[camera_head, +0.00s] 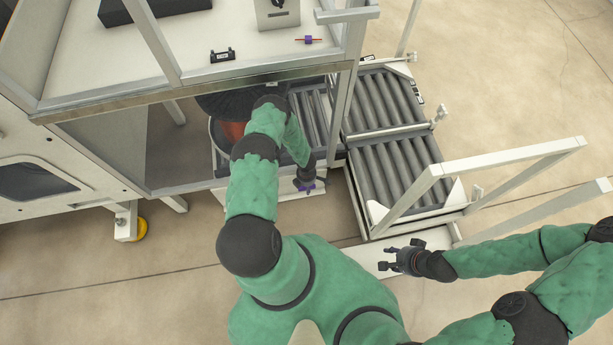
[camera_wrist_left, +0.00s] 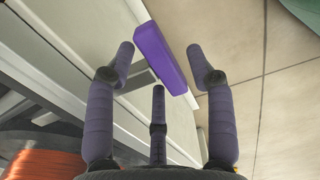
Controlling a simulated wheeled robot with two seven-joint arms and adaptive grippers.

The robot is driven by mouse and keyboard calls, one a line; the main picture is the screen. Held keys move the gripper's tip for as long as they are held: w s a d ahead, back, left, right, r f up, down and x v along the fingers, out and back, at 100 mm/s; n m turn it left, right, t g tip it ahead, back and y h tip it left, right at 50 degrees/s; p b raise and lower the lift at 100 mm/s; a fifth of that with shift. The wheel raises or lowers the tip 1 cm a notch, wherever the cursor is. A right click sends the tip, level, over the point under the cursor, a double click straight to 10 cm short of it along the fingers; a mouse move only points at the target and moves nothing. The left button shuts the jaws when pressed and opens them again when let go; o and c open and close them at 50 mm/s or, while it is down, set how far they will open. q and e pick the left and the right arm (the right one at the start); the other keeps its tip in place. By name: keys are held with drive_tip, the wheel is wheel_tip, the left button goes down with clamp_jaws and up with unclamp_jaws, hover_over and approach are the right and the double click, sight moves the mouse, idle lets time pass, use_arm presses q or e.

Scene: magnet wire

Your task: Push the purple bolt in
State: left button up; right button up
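The purple bolt (camera_wrist_left: 160,58) shows in the left wrist view as a long purple block on a pale panel edge. My left gripper (camera_wrist_left: 161,57) is open, with its outer fingertips apart on either side of the bolt. Whether a finger touches it I cannot tell. In the head view my left gripper (camera_head: 308,182) is low beside the machine's pale front panel, and a little purple shows there, mostly hidden by the gripper. My right gripper (camera_head: 386,263) is open and empty in front of the roller section, away from the bolt.
A copper-coloured wire spool (camera_wrist_left: 42,164) is beside my left gripper. Grey roller conveyors (camera_head: 388,98) with pale rails stand to the right. A frame with a pale top (camera_head: 270,50) stands above my left arm, carrying a small purple part (camera_head: 308,40).

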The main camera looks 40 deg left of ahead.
use_arm(q)
drive_tip(key=shift+r, duration=0.1)
drive_tip(key=shift+r, duration=3.7)
